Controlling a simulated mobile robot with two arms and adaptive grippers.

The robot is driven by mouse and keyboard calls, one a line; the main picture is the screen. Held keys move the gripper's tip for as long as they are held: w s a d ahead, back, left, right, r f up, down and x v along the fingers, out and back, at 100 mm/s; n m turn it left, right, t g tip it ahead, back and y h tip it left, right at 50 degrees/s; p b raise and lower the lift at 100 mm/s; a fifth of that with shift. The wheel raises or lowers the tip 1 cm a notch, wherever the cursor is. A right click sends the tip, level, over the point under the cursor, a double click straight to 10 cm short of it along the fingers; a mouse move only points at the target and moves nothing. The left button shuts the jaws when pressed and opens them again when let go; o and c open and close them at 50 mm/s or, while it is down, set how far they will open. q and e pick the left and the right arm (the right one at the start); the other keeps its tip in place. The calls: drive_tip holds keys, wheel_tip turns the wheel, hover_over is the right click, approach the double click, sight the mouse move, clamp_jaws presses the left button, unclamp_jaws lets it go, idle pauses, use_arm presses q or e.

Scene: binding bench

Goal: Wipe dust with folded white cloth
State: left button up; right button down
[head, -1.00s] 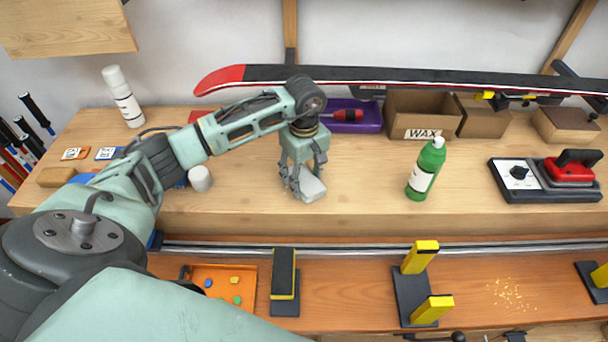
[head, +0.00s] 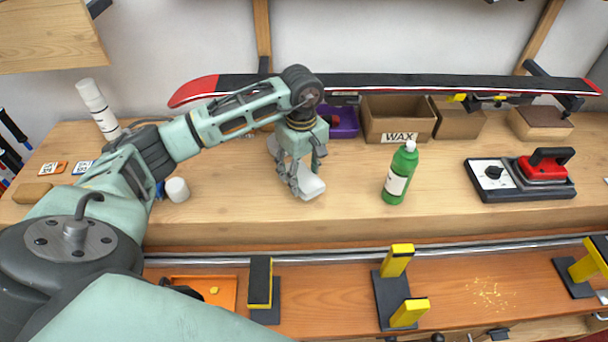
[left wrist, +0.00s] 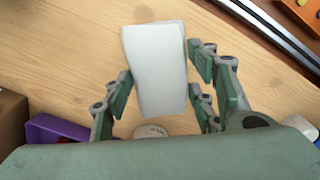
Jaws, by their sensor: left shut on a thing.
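The folded white cloth (head: 311,187) is a small pale block over the upper wooden bench, left of the green bottle. My left gripper (head: 303,180) is shut on it, fingers on both sides. In the left wrist view the cloth (left wrist: 157,70) sticks out between the fingertips (left wrist: 160,85). I cannot tell whether it touches the bench top. The dust (head: 487,293) is a patch of yellowish specks on the lower orange-brown bench at the right, well away from the cloth. My right gripper is not in view.
A green bottle (head: 400,175) stands right of the cloth, a white jar (head: 177,190) left. A waxing iron (head: 543,168), a WAX box (head: 398,118) and a ski (head: 400,85) lie beyond. Yellow-black supports (head: 397,261) flank the dust. A metal rail (head: 330,252) runs along the lower bench.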

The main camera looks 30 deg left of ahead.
use_arm(q)
drive_tip(key=shift+r, duration=0.6)
wheel_tip(320, 180, up, 2)
drive_tip(key=shift+w+d+r+p, duration=0.1)
drive_tip(key=shift+w+p, duration=0.05)
drive_tip(key=shift+p, duration=0.6)
drive_tip(key=shift+r, duration=0.25)
